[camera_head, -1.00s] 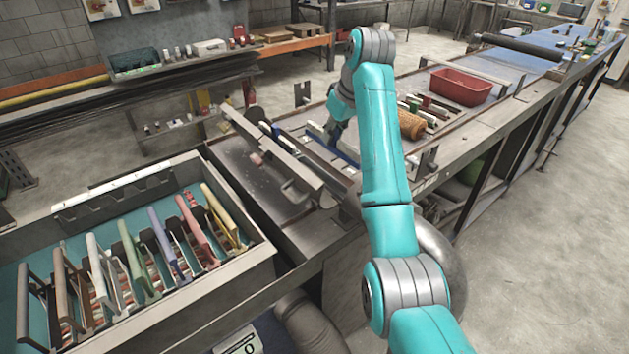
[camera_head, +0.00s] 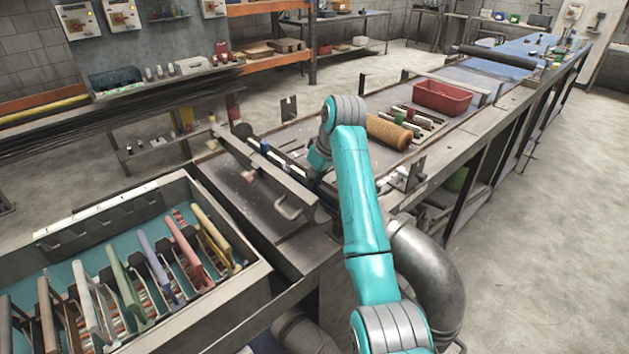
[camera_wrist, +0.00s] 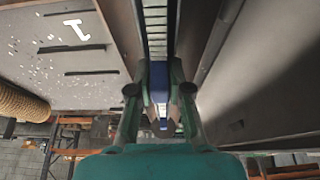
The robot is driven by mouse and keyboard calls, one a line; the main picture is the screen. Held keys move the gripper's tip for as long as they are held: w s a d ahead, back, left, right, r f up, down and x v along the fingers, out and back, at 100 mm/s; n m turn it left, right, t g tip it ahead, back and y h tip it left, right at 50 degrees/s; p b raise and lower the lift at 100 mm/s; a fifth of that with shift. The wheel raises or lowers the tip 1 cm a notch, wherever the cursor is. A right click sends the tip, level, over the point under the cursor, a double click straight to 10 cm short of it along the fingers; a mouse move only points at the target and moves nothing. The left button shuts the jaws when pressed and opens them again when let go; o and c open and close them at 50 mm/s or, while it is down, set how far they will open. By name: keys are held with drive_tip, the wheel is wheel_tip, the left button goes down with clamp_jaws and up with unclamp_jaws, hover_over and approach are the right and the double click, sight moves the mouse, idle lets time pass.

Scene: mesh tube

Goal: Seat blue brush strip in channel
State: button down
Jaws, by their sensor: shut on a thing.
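The blue brush strip (camera_wrist: 158,82) shows end-on in the wrist view, between the fingers of my gripper (camera_wrist: 154,96), which is shut on it. It lines up with a narrow slotted track (camera_wrist: 155,28) running between two long walls, which looks like the channel. I cannot tell how deep the strip sits in it. In the head view my gripper (camera_head: 318,168) is at the long metal rails (camera_head: 270,172) on the near end of the bench. My arm and the rails hide most of the strip there.
A rack of coloured brush strips (camera_head: 150,265) stands at the lower left. An orange-brown roller (camera_head: 388,131), several small parts and a red bin (camera_head: 445,97) lie farther along the bench. A looped handle (camera_head: 290,210) sticks out beside the rails. The floor to the right is clear.

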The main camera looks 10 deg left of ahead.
drive_tip(key=shift+f, duration=0.3)
drive_tip(key=c, duration=1.1)
unclamp_jaws()
drive_tip(key=shift+f, duration=0.1)
